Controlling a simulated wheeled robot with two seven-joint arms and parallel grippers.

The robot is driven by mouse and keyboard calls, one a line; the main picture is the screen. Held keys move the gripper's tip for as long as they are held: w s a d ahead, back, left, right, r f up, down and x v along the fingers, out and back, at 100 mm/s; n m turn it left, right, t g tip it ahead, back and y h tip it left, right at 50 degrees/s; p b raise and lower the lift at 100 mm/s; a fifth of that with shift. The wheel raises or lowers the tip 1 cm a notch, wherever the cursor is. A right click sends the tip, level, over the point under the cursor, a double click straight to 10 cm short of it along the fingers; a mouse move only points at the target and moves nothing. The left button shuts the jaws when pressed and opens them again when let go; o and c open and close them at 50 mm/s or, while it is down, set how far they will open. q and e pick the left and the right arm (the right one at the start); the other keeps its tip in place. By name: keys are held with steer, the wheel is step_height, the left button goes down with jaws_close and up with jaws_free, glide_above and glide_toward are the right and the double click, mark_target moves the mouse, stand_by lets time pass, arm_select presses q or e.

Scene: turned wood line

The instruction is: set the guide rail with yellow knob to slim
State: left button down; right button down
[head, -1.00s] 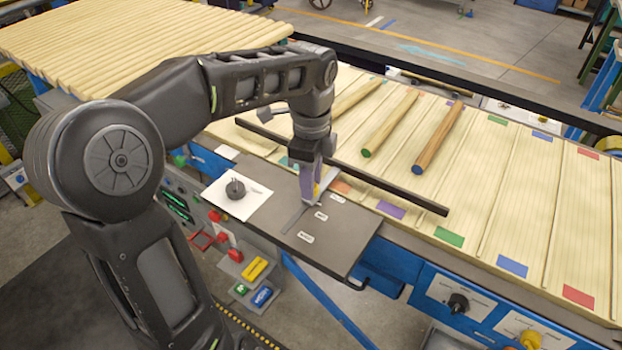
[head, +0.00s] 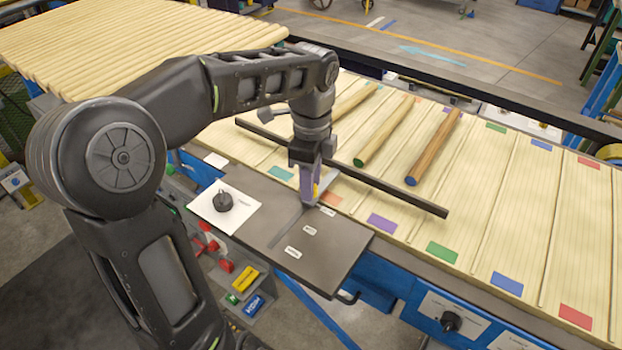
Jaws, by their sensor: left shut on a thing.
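The guide rail (head: 395,186) is a long dark bar lying across the pale slatted bed. My left gripper (head: 312,196) points down at the dark plate (head: 345,248) in front of it, at the far part of a slot (head: 283,232). It is shut on the yellow knob (head: 317,190), which shows only as a sliver of yellow between the fingers. Three small white labels line the slot: a far one (head: 327,211), a middle one (head: 309,230) and a near one (head: 293,252). Their words are too small to read. My right gripper is out of view.
Wooden rods lie beyond the rail, one blue-ended (head: 434,148) and one green-ended (head: 386,132). A black dial (head: 222,201) sits on a white card left of the slot. Coloured patches such as the purple one (head: 381,223) mark the bed. Another black dial (head: 451,321) is on the blue front.

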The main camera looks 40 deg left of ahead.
arm_select(q)
steer(key=shift+w+r, duration=0.15)
steer(key=shift+r, duration=0.05)
steer(key=c, duration=1.3)
jaws_free()
steer(key=shift+w+f, duration=0.1)
steer(key=shift+w, duration=0.1)
steer(key=shift+o, duration=1.2)
steer(key=shift+s, duration=0.1)
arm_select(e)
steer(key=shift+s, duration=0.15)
